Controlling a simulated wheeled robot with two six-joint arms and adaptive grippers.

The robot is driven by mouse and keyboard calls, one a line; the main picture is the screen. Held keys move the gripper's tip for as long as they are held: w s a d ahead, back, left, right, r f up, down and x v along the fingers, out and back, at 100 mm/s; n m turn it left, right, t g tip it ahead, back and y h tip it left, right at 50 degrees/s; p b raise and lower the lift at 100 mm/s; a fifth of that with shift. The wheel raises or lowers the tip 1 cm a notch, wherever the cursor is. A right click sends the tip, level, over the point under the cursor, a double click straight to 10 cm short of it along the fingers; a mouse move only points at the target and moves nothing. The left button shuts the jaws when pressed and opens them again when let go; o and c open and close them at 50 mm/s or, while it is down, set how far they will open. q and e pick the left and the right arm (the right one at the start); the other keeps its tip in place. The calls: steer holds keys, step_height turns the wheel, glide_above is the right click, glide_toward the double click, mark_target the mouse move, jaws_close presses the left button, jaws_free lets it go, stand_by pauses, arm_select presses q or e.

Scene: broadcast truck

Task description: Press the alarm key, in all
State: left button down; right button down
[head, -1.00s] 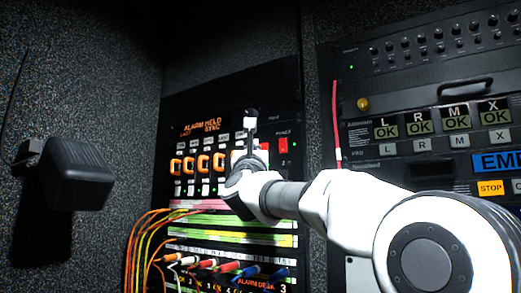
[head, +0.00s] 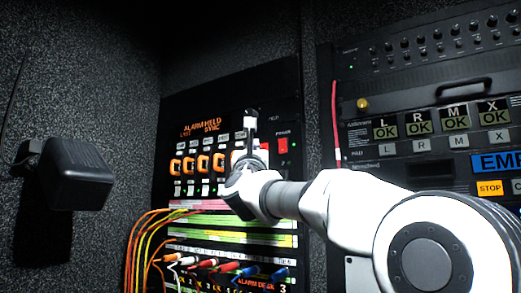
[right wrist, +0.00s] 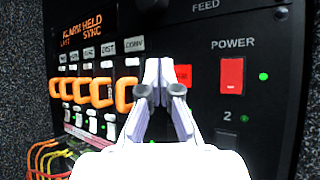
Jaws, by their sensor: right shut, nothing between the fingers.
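The black alarm panel (head: 285,95) stands upright at the middle of the head view, with an orange display (head: 202,127) reading "ALARM HELD" and "SYNC". In the right wrist view a small red key (right wrist: 183,75) sits just right of my fingertips, partly covered by them. It may be the alarm key; its lettering is too small to read. My right gripper (right wrist: 164,64) is shut and empty in front of the panel, between the orange-framed switches (right wrist: 103,92) and the red key. I cannot tell whether the tips touch the panel. My left gripper is not in view.
A red POWER switch (right wrist: 231,76) is right of the red key. Coloured cables (head: 150,230) hang at the panel's lower left. A dark box-shaped fixture (head: 75,172) juts from the left wall. Another rack (head: 430,95) with OK displays stands at right, behind my arm.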

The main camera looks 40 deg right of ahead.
steer(key=shift+d, duration=0.15)
steer(key=shift+w+d, duration=0.15)
steer(key=shift+d, duration=0.1)
steer(key=shift+b, duration=0.3)
steer(key=shift+w+d, duration=0.15)
steer(key=shift+d, duration=0.15)
stand_by(0.7)
steer(key=shift+s+a+b, duration=0.3)
steer(key=shift+a+b, duration=0.25)
steer(key=shift+a, duration=0.15)
